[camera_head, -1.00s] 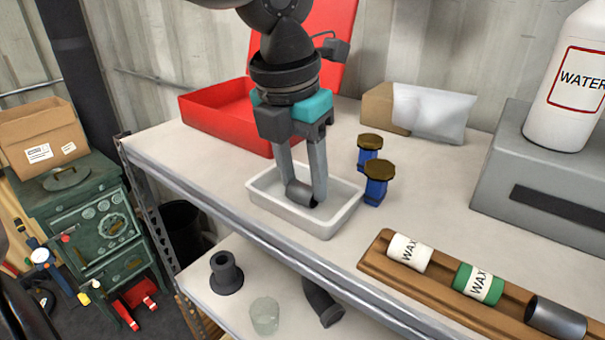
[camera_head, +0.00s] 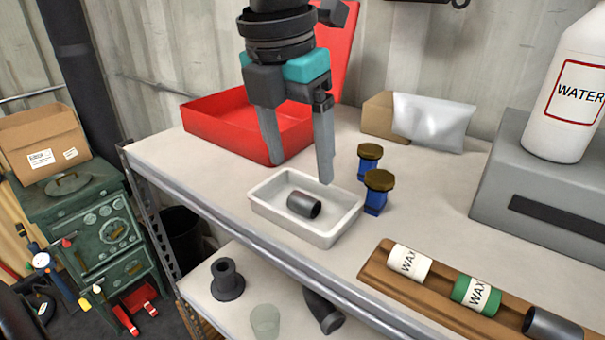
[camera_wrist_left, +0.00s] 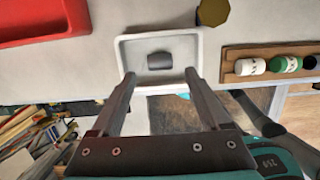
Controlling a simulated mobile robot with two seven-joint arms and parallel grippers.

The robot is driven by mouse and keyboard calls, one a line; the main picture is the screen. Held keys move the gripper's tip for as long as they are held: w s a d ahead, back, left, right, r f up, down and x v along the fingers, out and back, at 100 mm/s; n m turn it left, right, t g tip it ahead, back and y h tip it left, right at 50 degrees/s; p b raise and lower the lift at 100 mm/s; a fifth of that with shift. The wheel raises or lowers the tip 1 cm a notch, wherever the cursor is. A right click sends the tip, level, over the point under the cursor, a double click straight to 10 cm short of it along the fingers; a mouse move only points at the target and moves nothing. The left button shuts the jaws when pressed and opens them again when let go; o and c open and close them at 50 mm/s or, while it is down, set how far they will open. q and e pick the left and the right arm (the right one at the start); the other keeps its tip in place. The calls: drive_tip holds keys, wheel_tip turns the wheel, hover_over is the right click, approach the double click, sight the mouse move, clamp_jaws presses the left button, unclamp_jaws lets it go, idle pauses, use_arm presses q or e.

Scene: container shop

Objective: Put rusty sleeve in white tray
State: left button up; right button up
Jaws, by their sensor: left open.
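The white tray (camera_head: 329,237) stands on the upper shelf near its front edge. A dark grey sleeve (camera_head: 304,204) with a reddish-brown patch lies on its side inside the tray, apart from the gripper. My left gripper (camera_head: 299,172) is open and empty above the tray, its fingers spread wide. In the left wrist view the sleeve (camera_wrist_left: 160,61) lies in the tray (camera_wrist_left: 130,52), beyond the open fingertips of the left gripper (camera_wrist_left: 158,76). My right gripper is not seen.
An open red toolbox (camera_head: 215,132) stands behind the tray. Two blue bolts with brown heads (camera_head: 377,190) stand just right of it. A wooden rack (camera_head: 420,289) at the front right holds two wax cans and another dark sleeve (camera_head: 553,327). A grey box (camera_head: 540,190) carries a water bottle (camera_head: 568,85).

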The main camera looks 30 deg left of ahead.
use_arm(q)
wheel_tip(320, 180, up, 6)
drive_tip(key=s, duration=0.1)
drive_tip(key=shift+r+p, duration=0.25)
drive_tip(key=shift+p, duration=0.15)
drive_tip(key=shift+s, duration=0.1)
